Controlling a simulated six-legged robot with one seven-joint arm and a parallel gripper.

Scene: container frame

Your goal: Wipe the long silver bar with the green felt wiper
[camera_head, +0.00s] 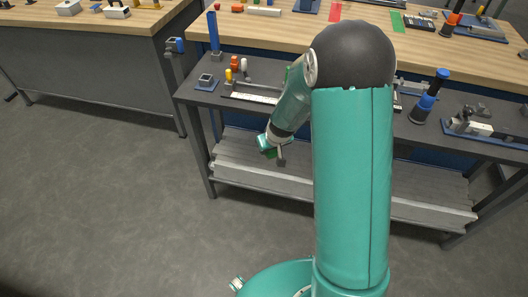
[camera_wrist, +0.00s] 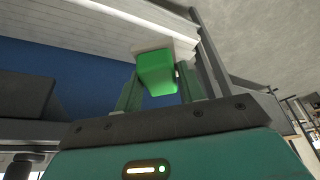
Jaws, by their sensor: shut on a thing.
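My gripper (camera_head: 272,148) reaches down in front of the dark bench, near the left part of its lower shelf. In the wrist view its two green fingers (camera_wrist: 160,95) are shut on the green felt wiper (camera_wrist: 156,74), a bright green block with a pale plate at its far end. A long silver bar (camera_head: 240,160) lies along the lower shelf and passes behind my arm. Its pale ribbed surface seems to show in the wrist view (camera_wrist: 75,28), close to the wiper. I cannot tell whether they touch.
The dark bench top (camera_head: 188,92) above holds small parts, a blue post (camera_head: 213,32) and a blue-black cylinder (camera_head: 428,98). A bench leg (camera_head: 198,160) stands left of my gripper. The grey floor (camera_head: 120,210) in front is clear.

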